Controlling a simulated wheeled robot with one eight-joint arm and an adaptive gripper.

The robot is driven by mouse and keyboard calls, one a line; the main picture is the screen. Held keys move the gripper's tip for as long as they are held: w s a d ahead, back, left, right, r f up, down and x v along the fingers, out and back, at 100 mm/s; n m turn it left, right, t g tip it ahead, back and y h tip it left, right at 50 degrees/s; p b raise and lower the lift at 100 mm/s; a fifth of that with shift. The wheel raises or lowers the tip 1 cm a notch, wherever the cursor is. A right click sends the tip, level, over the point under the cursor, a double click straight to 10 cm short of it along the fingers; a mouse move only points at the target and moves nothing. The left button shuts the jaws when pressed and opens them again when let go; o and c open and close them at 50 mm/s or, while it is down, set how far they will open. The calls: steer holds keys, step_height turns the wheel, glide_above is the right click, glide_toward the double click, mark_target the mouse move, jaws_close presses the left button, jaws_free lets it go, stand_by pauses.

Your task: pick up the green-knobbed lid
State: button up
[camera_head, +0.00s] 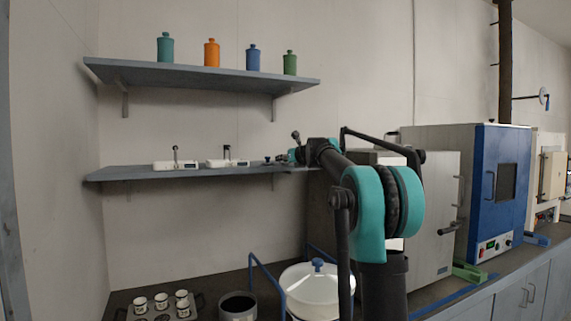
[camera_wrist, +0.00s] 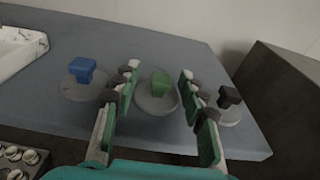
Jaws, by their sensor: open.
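The green-knobbed lid (camera_wrist: 157,98) is a grey disc with a green block knob. It lies on the grey-blue lower shelf in the wrist view. My gripper (camera_wrist: 159,82) is open, with one finger on each side of the green knob. No contact between the fingers and the knob shows. In the head view my gripper (camera_head: 293,155) is small and dark at the right end of the lower shelf, and the green-knobbed lid cannot be made out there.
A blue-knobbed lid (camera_wrist: 83,79) lies left of my gripper and a black-knobbed lid (camera_wrist: 229,105) lies right, near the edge of the shelf (camera_wrist: 215,60). A dark box (camera_wrist: 285,95) stands at the right.

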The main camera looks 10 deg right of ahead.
steer(key=shift+w, duration=0.1)
steer(key=c, duration=0.9)
steer(key=shift+c, duration=0.3)
steer(key=shift+r, duration=0.1)
